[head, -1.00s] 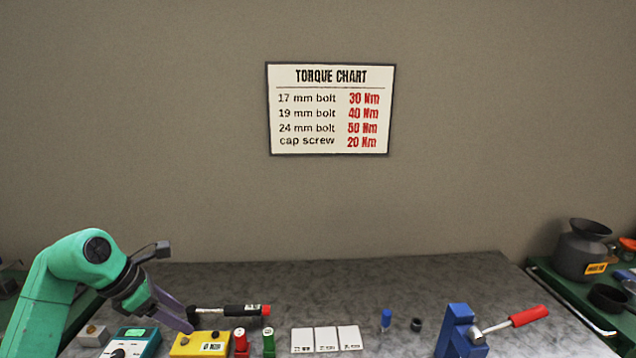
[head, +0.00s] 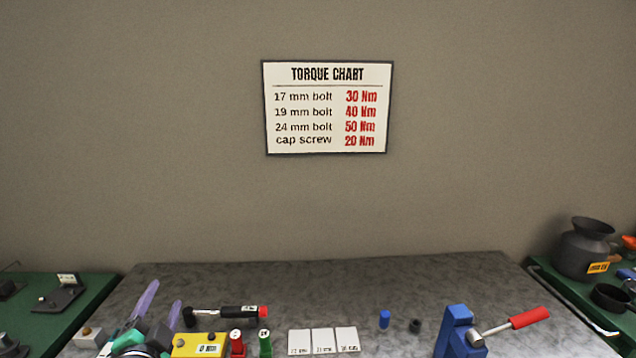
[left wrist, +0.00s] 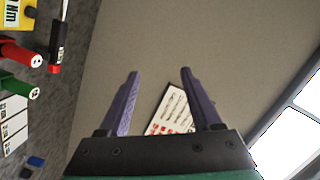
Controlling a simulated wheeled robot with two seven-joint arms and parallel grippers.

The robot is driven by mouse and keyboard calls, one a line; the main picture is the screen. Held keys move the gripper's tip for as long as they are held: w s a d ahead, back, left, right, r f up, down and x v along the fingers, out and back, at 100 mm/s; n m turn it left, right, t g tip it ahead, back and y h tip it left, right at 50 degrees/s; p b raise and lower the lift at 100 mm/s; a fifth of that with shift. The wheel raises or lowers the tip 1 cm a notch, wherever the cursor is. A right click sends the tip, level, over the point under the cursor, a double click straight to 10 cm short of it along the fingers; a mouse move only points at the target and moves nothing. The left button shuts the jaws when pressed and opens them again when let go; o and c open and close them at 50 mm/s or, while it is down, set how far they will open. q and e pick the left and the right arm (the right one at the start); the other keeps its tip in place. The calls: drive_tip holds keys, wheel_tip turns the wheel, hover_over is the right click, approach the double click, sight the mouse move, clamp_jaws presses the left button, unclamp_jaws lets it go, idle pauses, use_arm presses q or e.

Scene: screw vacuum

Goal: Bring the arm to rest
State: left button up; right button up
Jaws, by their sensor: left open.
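My left gripper (head: 160,308) is at the lower left of the head view, low at the front of the grey bench, with its two purple fingers pointing up and away. In the left wrist view the gripper (left wrist: 158,75) is open, and nothing is between its fingers. The wall and part of the torque chart (left wrist: 172,112) show beyond the fingers. My right gripper is in neither view.
The torque chart (head: 327,108) hangs behind.

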use_arm(q)
drive_tip(key=s+d+f+n+g+h, duration=0.1)
drive_tip(key=s+f+n+g, duration=0.65)
drive_tip(key=f, duration=0.85)
drive_tip(key=s+d+f+g+h, duration=0.2)
drive_tip(key=s+d+f+g, duration=0.15)
drive_tip(key=s, duration=0.35)
drive_tip(key=s+d+f+g+h, duration=0.1)
drive_tip(key=s+d+f+g, duration=0.25)
drive_tip(key=s, duration=0.25)
wheel_tip(320, 180, down, 29)
drive_tip(key=s+a+b, duration=0.1)
drive_tip(key=s+b, duration=0.1)
drive_tip(key=b, duration=0.4)
drive_tip(key=s+a+f+g+b, duration=0.1)
drive_tip(key=s+a+f+b, duration=0.2)
drive_tip(key=s+f, duration=1.4)
drive_tip(key=shift+f+g+b, duration=0.35)
drive_tip(key=shift+f+b, duration=0.25)
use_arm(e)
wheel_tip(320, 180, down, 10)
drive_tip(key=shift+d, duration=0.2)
use_arm(q)
drive_tip(key=shift+a+m, duration=0.1)
drive_tip(key=shift+m, duration=0.15)
